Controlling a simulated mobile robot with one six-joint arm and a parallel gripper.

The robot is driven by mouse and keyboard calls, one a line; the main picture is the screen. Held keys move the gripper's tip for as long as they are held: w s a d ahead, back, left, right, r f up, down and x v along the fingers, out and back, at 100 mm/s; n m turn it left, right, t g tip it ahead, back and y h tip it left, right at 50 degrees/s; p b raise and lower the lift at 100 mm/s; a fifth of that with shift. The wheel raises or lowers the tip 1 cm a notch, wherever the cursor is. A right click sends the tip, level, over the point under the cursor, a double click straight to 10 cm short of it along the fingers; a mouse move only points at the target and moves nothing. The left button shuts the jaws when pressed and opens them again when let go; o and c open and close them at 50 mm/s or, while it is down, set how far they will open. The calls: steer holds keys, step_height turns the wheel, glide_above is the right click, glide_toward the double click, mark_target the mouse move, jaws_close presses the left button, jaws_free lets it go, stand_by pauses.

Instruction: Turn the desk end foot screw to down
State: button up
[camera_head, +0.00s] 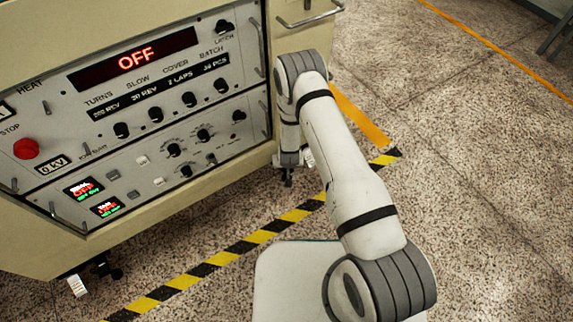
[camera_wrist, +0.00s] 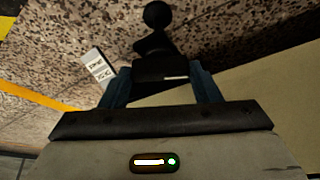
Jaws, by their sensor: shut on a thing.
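The desk is a cream cabinet (camera_head: 255,160) with a control panel. Under its right corner, a black foot (camera_head: 287,178) shows just below my arm's wrist end. In the wrist view, my gripper (camera_wrist: 161,76) has its two blue fingers on either side of a dark block, which I take as the desk end foot screw (camera_wrist: 160,68). The fingers are shut on it. A black stem with a round end (camera_wrist: 155,18) stands beyond it. A white tag with dark marks (camera_wrist: 97,66) is beside the left finger; its writing is unreadable. The fingers are hidden in the head view.
Another black foot (camera_head: 106,268) and a white tag (camera_head: 77,285) show under the cabinet's left part. Yellow-black tape (camera_head: 238,246) crosses the speckled floor in front. The cabinet underside (camera_wrist: 250,85) is close on the right in the wrist view. Open floor (camera_head: 480,170) lies to the right.

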steer(key=m, duration=0.1)
steer(key=m+h+p, duration=0.1)
steer(key=m, duration=0.2)
steer(key=shift+a+r+h+p, duration=0.1)
steer(key=shift+a+h+p, duration=0.2)
steer(key=shift+h, duration=0.1)
steer(key=shift+m+g+h+p, duration=0.4)
steer(key=shift+m+p, duration=0.15)
steer(key=shift+m, duration=0.95)
steer(key=shift+d, duration=0.1)
steer(key=o, duration=1)
steer(key=shift+r+p, duration=0.5)
steer(key=shift+s+p+v, duration=0.1)
steer(key=shift+p+v, duration=1.05)
steer(key=shift+v, duration=0.55)
steer(key=shift+s+p+v, duration=0.15)
steer(key=shift+p+v, duration=1)
steer(key=shift+v, duration=0.55)
